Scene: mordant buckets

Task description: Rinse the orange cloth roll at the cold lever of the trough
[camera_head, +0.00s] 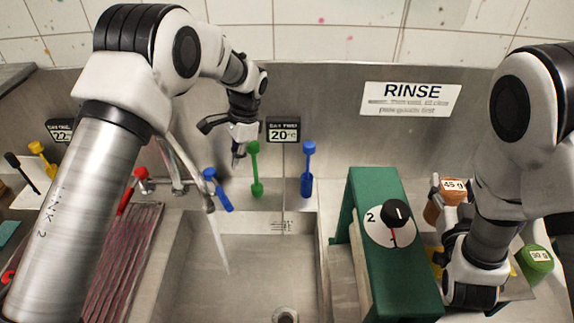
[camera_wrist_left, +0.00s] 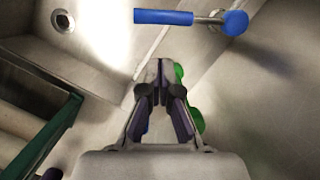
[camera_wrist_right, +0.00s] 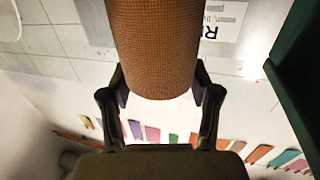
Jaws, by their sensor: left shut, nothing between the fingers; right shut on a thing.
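The orange cloth roll (camera_wrist_right: 155,50) fills the space between the fingers of my right gripper (camera_wrist_right: 160,95) in the right wrist view. In the head view the roll (camera_head: 434,212) is upright at the right, with a 45 g label, partly hidden by my right arm. The trough (camera_head: 255,255) is in the middle. Its blue lever (camera_head: 222,193) slants down to the right, and a pale stream like water (camera_head: 220,246) falls beside it. My left gripper (camera_head: 238,160) is shut and empty above and right of the blue lever, which also shows in the left wrist view (camera_wrist_left: 165,17).
A red lever (camera_head: 130,190) is left of the blue one. Green (camera_head: 255,170) and blue (camera_head: 307,170) upright handles stand behind the trough. A green box with a dial (camera_head: 385,240) stands between trough and roll. A green roll labelled 30 g (camera_head: 537,262) is far right.

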